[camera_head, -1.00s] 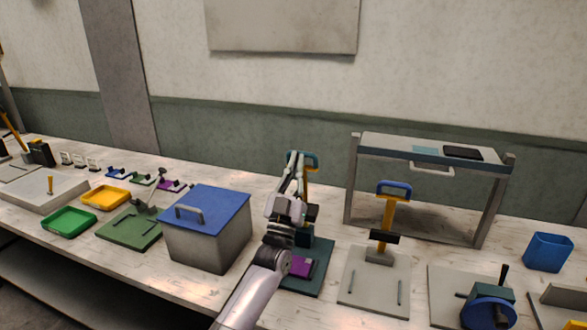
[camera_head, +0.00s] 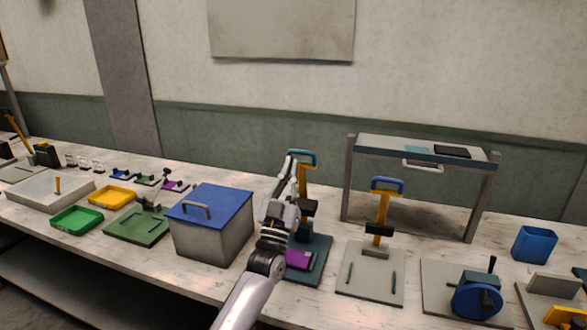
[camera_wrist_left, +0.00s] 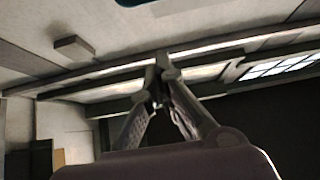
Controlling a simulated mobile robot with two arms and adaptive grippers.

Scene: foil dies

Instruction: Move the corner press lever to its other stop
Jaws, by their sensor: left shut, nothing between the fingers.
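A press with a yellow lever (camera_head: 302,187) and a blue loop handle (camera_head: 312,158) on top stands on a dark teal base (camera_head: 316,262) with a purple piece (camera_head: 299,258). A similar press with a yellow lever (camera_head: 382,210) and blue handle stands to its right on a grey base. I cannot tell which one is the corner press. My left gripper (camera_head: 294,158) points up in front of the teal-based press, overlapping its handle; contact cannot be told. In the left wrist view, its fingers (camera_wrist_left: 160,62) are shut and empty. My right gripper is not in view.
A grey box with a blue lid (camera_head: 213,209) stands close left of my arm. A grey frame stand (camera_head: 428,154) is behind the right press. A blue-wheeled device (camera_head: 476,301) and blue bin (camera_head: 534,245) are further right. Green (camera_head: 77,220) and yellow trays lie left.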

